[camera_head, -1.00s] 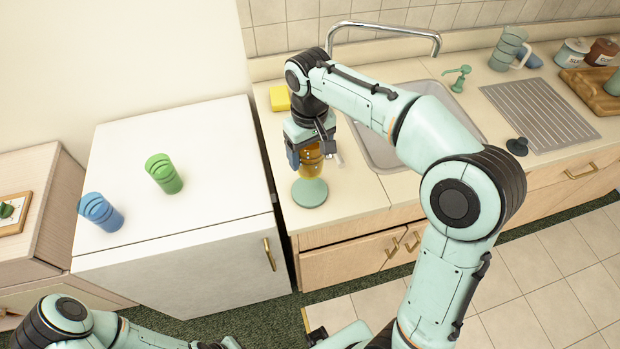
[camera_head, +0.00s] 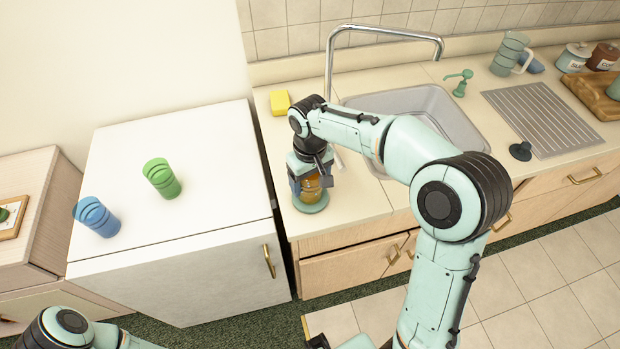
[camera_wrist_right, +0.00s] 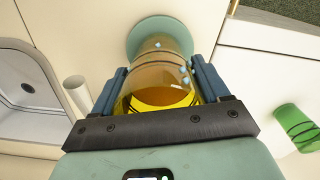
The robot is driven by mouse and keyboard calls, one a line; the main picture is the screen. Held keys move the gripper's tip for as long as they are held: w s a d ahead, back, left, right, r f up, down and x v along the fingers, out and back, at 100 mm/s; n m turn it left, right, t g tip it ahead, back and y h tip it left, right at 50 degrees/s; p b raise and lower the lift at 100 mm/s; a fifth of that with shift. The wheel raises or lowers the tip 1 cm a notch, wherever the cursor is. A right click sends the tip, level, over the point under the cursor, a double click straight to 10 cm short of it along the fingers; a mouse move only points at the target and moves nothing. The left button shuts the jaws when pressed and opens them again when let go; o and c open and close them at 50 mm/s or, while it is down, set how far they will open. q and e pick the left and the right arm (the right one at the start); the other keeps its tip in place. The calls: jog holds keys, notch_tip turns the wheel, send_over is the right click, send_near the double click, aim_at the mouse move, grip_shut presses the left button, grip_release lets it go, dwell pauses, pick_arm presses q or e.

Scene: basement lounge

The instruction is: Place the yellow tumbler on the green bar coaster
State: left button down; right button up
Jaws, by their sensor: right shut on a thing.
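The yellow tumbler (camera_head: 311,188) is amber and see-through, upright between the fingers of my right gripper (camera_head: 311,187). In the right wrist view the fingers close on both sides of the tumbler (camera_wrist_right: 160,75). The green bar coaster (camera_head: 311,208) is a round pale green disc on the counter near its left front corner. The tumbler's base is over the coaster and looks to be on it or just above it; I cannot tell which. The coaster's rim also shows in the right wrist view (camera_wrist_right: 140,28). My left gripper is not in view.
A green tumbler (camera_head: 161,178) and a blue tumbler (camera_head: 97,216) stand on the white cabinet at left. A yellow sponge (camera_head: 280,102) lies behind my right gripper. The sink (camera_head: 440,110) and its tap (camera_head: 385,30) are to the right.

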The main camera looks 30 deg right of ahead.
jog(key=o, duration=1.3)
jog(key=shift+f, duration=0.1)
jog(key=shift+o, duration=0.2)
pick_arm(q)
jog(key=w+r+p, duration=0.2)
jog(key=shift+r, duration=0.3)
pick_arm(e)
notch_tip(320, 180, up, 12)
jog(key=shift+r, duration=0.2)
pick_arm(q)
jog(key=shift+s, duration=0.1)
pick_arm(e)
jog(key=shift+f, duration=0.1)
